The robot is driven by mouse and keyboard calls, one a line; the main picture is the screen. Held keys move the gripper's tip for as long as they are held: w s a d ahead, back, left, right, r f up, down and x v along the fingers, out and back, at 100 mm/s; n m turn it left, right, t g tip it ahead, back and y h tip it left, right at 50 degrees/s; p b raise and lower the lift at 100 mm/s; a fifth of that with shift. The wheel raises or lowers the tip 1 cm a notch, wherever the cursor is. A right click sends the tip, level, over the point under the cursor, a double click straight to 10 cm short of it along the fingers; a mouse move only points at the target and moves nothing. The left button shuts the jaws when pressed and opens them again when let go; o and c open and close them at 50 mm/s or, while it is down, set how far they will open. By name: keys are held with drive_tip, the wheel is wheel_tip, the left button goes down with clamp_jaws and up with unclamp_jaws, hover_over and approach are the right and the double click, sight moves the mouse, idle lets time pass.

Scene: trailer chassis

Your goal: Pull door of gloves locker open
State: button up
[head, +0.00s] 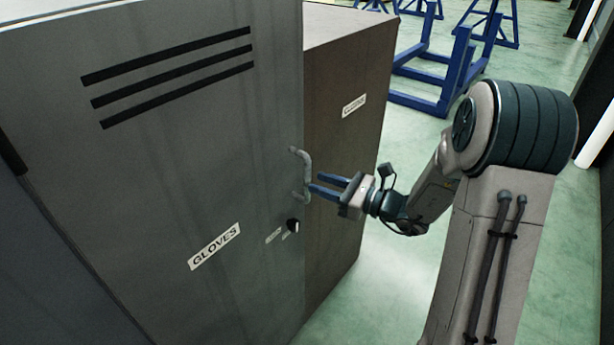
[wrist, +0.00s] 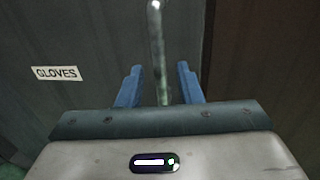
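The grey gloves locker door (head: 200,170) fills the left of the head view. It has a white GLOVES label (head: 214,246), which also shows in the wrist view (wrist: 56,73). A metal bar handle (head: 305,166) stands upright near the door's right edge. My gripper (head: 315,183) is at the handle's lower part, its blue fingers pointing at the door. In the wrist view, the open fingers (wrist: 159,68) are spread with the handle (wrist: 157,35) between them. A gap shows on both sides of the handle. The door looks shut.
A dark knob (head: 293,225) sits below the handle. A lower brown cabinet (head: 345,60) with a small label stands beside the locker. Blue metal stands (head: 440,75) are behind on the green floor (head: 400,270). Clear floor shows right of the cabinet.

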sight(307, 198)
drive_tip(key=shift+x, duration=2.25)
drive_tip(key=shift+c, duration=0.3)
clamp_jaws()
drive_tip(key=shift+s, duration=0.15)
